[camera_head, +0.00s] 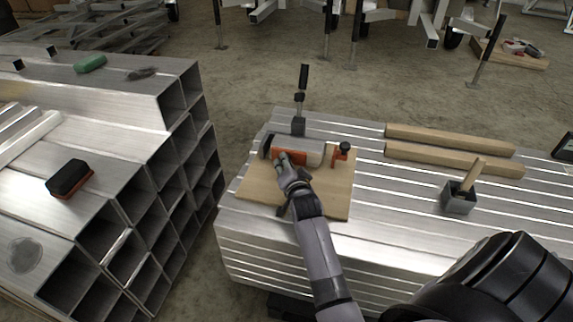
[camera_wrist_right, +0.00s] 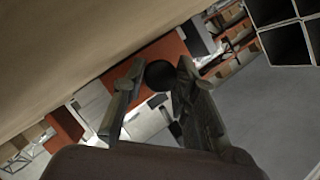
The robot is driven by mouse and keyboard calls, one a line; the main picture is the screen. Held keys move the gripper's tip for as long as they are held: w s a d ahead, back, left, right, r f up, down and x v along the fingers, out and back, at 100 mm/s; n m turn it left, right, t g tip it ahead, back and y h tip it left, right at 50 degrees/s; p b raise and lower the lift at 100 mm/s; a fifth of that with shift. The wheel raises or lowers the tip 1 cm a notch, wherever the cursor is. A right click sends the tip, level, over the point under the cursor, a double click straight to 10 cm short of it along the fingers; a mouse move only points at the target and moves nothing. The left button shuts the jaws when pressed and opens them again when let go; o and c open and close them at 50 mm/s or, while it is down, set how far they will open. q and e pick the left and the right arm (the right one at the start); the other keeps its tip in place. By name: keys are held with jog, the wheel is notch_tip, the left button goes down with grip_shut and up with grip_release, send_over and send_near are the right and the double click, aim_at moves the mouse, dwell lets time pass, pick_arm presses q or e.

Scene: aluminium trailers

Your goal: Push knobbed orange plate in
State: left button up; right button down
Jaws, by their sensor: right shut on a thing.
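The knobbed orange plate (camera_head: 293,157) is at the front of a grey metal fixture (camera_head: 313,153) on a wooden board (camera_head: 338,193). My right gripper (camera_head: 283,160) reaches the plate's left part in the head view and hides its knob. In the right wrist view, the orange plate (camera_wrist_right: 170,55) is behind a round black knob (camera_wrist_right: 158,75). The fingertips of my right gripper (camera_wrist_right: 159,72) are on either side of the knob, shut on it. I cannot tell how far in the plate sits. My left gripper is not in view.
A black upright lever (camera_head: 303,78) stands behind the fixture. A small orange part with a black knob (camera_head: 344,147) is at its right end. Two wooden bars (camera_head: 450,140) and a grey box with a wooden handle (camera_head: 459,199) are right. Stacked square tubes (camera_head: 180,90) stand left across a gap.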

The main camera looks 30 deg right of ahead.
jog(key=shift+d+r, duration=0.1)
jog(key=shift+r, duration=0.05)
jog(key=c, duration=1.6)
grip_release()
jog(key=shift+w, duration=0.1)
jog(key=shift+o, duration=0.2)
notch_tip(320, 180, up, 10)
